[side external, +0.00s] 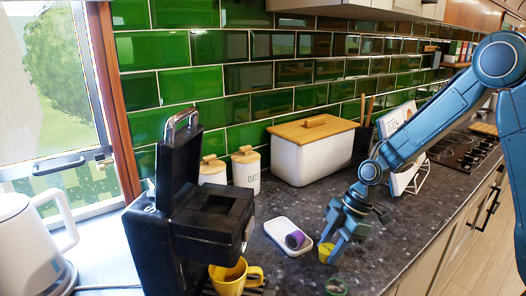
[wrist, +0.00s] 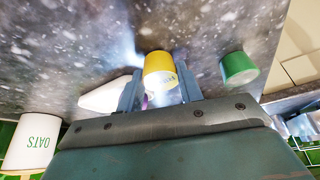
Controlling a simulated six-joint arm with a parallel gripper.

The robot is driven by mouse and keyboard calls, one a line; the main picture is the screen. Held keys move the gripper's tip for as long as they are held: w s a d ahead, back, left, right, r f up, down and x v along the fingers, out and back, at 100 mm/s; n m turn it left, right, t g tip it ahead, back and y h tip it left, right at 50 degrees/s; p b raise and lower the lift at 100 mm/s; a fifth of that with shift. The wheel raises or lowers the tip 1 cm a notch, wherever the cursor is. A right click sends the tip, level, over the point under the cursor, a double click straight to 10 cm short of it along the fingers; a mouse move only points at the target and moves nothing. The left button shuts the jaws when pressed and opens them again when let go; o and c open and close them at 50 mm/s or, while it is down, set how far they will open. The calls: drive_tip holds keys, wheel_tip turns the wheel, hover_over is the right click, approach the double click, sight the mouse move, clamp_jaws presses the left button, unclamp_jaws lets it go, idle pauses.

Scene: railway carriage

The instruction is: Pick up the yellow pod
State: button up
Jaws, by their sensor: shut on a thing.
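The yellow pod (side external: 326,253) is between the fingers of my gripper (side external: 337,248) in the side external view, low over the dark counter. In the wrist view the yellow pod (wrist: 159,68) sits between the two fingertips (wrist: 158,88), with a finger on each side of it. My gripper is shut on it. Whether the pod still touches the counter I cannot tell. The fingers hide part of the pod in the side view.
A purple pod (side external: 295,240) is on a white tray (side external: 281,226) to the left. A black coffee machine (side external: 165,225) with a yellow mug (side external: 232,280) stands further left. A white bread bin (side external: 300,158) is behind.

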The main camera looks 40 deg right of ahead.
sight(330, 248)
wheel_tip(330, 248, up, 20)
idle(0.6)
